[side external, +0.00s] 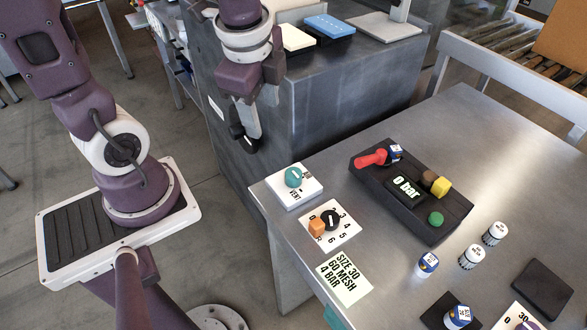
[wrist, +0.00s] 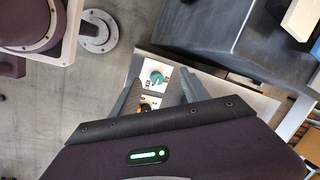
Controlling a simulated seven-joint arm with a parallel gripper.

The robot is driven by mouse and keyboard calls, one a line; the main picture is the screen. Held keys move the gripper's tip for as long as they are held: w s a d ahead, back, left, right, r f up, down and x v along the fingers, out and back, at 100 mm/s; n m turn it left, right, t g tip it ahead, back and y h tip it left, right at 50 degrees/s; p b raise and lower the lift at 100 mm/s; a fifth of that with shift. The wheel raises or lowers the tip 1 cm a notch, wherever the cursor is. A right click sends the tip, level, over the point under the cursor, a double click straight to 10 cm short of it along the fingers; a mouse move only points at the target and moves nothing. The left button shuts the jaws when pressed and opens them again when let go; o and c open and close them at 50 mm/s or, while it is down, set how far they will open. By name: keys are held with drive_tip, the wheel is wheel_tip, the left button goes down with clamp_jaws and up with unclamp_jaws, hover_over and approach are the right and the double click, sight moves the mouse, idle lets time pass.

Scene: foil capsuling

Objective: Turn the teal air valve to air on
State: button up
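The teal air valve (side external: 293,177) is a round knob with a pale mark on a white plate (side external: 308,189), at the table's near left corner. "VENT" is printed on the plate; which label the mark points at is too small to tell. My gripper (side external: 245,138) is in the air left of and above the valve, apart from it. In the wrist view the valve (wrist: 157,78) shows between my two spread fingers (wrist: 160,88), with nothing held. The gauge display (side external: 406,190) reads 0 bar.
A numbered dial plate (side external: 345,234) with a black knob and orange block sits beside the valve. A "SIZE 30, 60 MESH, 4 BAR" card (side external: 344,277) lies nearby. A black panel (side external: 450,222) carries a red handle and buttons. White-capped jars (side external: 472,256) stand right.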

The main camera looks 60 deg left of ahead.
sight(293, 172)
drive_tip(key=w+f+m, duration=0.1)
drive_tip(key=f+m, duration=0.1)
drive_tip(key=m, duration=0.1)
drive_tip(key=w+d+f+m+g+h, duration=0.1)
drive_tip(key=w+f+m, duration=0.1)
drive_tip(key=f+m, duration=0.1)
drive_tip(key=w+d+f+m+g+h, duration=0.1)
drive_tip(key=f+m, duration=0.2)
drive_tip(key=shift+w+d+f+m, duration=0.15)
drive_tip(key=shift+w+d+m, duration=0.05)
drive_tip(key=shift+d+m, duration=0.1)
wheel_tip(293, 172, down, 7)
drive_tip(key=shift+f, duration=0.1)
clamp_jaws()
